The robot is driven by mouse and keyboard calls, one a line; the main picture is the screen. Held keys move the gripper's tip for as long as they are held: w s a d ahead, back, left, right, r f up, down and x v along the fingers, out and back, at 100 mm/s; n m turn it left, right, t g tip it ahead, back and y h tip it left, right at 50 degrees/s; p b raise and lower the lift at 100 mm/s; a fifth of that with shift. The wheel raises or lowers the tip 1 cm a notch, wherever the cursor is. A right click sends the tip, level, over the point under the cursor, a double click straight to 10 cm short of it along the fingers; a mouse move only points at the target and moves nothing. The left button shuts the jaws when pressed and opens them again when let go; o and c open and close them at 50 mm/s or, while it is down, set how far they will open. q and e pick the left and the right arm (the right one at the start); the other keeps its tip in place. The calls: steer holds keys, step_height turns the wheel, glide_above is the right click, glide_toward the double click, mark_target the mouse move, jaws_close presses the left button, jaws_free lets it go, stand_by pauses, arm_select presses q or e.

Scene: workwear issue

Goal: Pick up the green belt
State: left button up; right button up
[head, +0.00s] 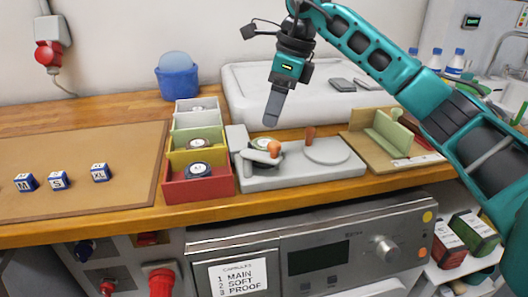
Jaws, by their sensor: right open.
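I cannot make out a green belt for certain in the head view. A light green upright piece (393,132) stands in a wooden holder (372,146) on the right of the bench; it looks stiff, not like a belt. My right gripper (273,108) hangs over the bench, pointing down, above the left part of a grey fixture (305,177). It is seen from the side, open, with nothing visible in it. It is well left of the green piece. My left gripper is out of the picture.
Red (198,191), yellow (196,157) and pale bins hold round items. Lettered blocks (58,181) lie on a brown mat (90,204). A blue tub (177,82) and a white case (238,85) stand behind. Red and green boxes (476,236) sit on a lower right shelf.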

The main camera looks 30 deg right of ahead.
mark_target(265, 143)
steer(key=x, duration=0.2)
steer(key=shift+a+f, duration=0.1)
steer(key=shift+f, duration=0.25)
steer(key=b+x, duration=0.1)
steer(key=x, duration=0.4)
steer(key=shift+s+f, duration=0.15)
steer(key=c, duration=0.8)
